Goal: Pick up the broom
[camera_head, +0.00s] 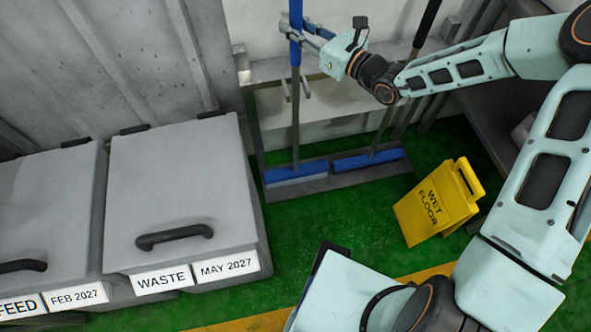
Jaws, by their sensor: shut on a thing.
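A broom (295,125) stands upright at the back, with a blue upper grip, a grey pole and a wide blue head (296,174) resting at the base of a grey rack. My gripper (297,32) is shut on the blue upper part of its pole. A second broom (368,159) leans beside it on the right, with a blue head and a dark upper handle (428,22). My arm and gripper body hide part of this second broom's pole.
The grey rack (333,186) stands against the wall. Grey bins labelled FEED (45,215) and WASTE (180,190) stand at left. A yellow wet floor sign (437,203) stands at right. Green floor (335,222) is clear between the bins and sign.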

